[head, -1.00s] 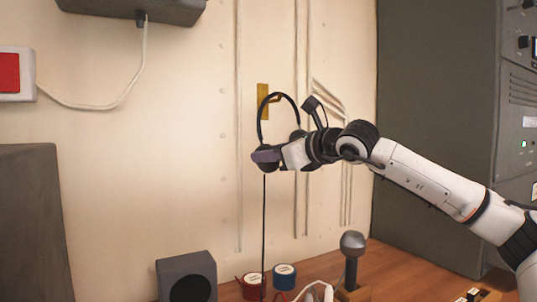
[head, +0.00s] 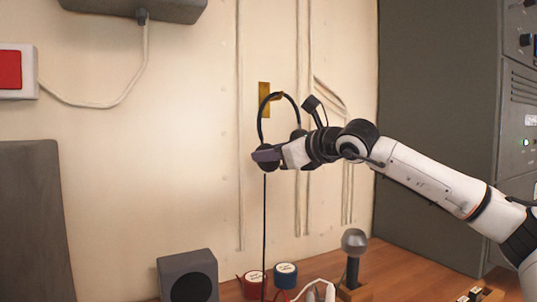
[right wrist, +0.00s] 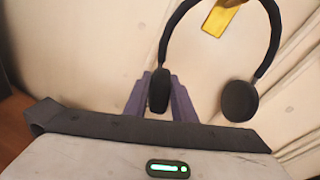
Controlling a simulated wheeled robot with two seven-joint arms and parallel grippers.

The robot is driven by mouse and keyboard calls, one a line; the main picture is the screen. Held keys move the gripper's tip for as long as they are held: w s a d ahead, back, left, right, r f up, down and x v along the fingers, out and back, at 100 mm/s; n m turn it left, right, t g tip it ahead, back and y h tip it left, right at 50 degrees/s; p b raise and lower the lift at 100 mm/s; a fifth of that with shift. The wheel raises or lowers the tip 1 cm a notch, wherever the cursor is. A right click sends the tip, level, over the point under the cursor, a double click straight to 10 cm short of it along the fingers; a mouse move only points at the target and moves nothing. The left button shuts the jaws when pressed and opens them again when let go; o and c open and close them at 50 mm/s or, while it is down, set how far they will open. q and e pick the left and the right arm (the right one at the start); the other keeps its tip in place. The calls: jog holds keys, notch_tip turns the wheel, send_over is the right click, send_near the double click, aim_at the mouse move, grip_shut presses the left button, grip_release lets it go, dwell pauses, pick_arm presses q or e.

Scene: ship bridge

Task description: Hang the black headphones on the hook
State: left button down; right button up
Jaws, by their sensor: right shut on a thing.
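The black headphones (head: 261,125) are held up in front of the wall, headband arched on top and a cable hanging straight down. My right gripper (head: 266,156) is shut on one earcup, which also shows between the purple fingers in the right wrist view (right wrist: 159,92). The other earcup (right wrist: 240,101) hangs free. The brass hook (head: 264,98) is on the wall just behind the top of the headband; it also shows in the right wrist view (right wrist: 221,17), at the top edge. I cannot tell whether the headband touches it. My left gripper is not in view.
A grey equipment cabinet (head: 440,110) stands at the right.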

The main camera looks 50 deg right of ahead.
jog(key=shift+r+b, duration=0.1)
jog(key=shift+b, duration=0.2)
dwell(0.4)
jog(key=o, duration=1)
jog(key=shift+s, duration=0.1)
